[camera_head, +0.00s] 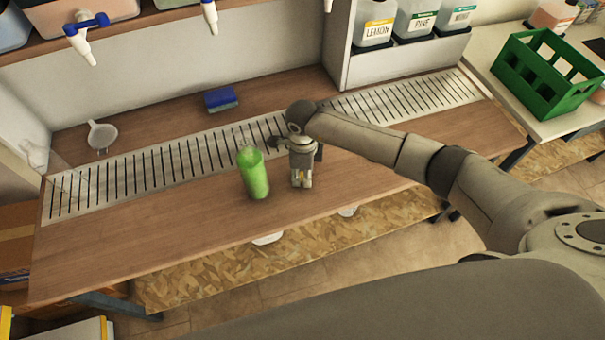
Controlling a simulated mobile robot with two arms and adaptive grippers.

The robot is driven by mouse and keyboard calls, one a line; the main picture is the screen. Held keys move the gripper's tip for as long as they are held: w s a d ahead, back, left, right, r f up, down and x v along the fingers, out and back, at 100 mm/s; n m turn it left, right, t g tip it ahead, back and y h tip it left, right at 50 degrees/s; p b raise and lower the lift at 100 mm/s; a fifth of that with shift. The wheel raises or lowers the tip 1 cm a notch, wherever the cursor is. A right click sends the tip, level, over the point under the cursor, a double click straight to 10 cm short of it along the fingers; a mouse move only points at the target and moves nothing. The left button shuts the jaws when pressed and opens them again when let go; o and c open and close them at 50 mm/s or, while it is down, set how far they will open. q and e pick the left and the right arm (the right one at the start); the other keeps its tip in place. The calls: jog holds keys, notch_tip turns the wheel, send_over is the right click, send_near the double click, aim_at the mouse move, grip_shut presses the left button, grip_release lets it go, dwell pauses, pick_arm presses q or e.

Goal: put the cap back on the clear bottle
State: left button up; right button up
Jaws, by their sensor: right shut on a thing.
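The clear bottle (254,174) stands upright near the front of the wooden counter, with bright green liquid showing through it. Its clear top looks faint against the slotted strip, and I see no cap on it. My right gripper (301,181) points down just right of the bottle, apart from it. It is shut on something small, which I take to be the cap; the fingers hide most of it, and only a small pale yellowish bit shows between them. My left gripper is not in view.
A slotted metal strip (155,167) runs along the counter (150,225). A white funnel (102,134) and a blue sponge (221,98) lie behind it. Labelled containers (374,25) stand at the back right, and a green crate (545,75) on the side table. The counter left of the bottle is clear.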

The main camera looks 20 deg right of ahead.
jog(key=shift+r, duration=0.45)
jog(key=s+a+r+b, duration=0.3)
jog(key=s+a+r, duration=0.3)
jog(key=s+r, duration=0.6)
jog(key=shift+s+a+b, duration=0.2)
jog(key=shift+a+b, duration=0.15)
